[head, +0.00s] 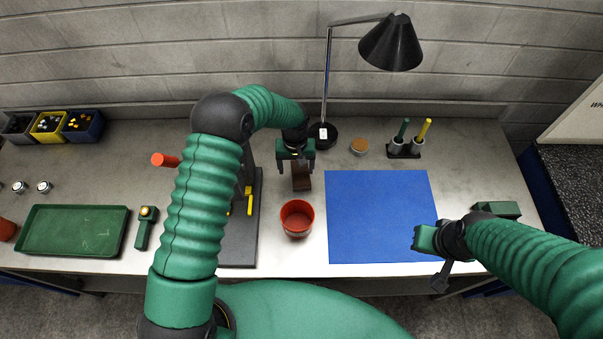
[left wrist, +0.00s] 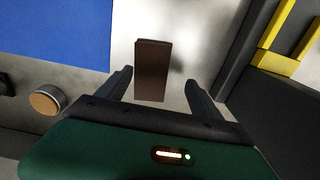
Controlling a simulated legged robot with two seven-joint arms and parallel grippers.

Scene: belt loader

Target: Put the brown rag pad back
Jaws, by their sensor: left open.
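The brown rag pad (head: 301,178) is a dark brown block on the grey bench, just left of the blue mat. My left gripper (head: 296,164) is open above the pad, pointing down, and hides its far part in the head view. In the left wrist view the pad (left wrist: 153,70) shows between the two spread fingers (left wrist: 159,80), with clear gaps on both sides, nearer the left finger. The fingers do not grip it. My right gripper (head: 424,239) is over the near right corner of the blue mat; its fingers are not clear.
A red cup (head: 297,218) stands close in front of the pad. A dark stand with yellow parts (head: 249,200) is to the left, the lamp (head: 391,44) behind. A round tan-topped tin (head: 359,147) and a pen holder (head: 404,150) stand behind the empty blue mat (head: 380,215).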

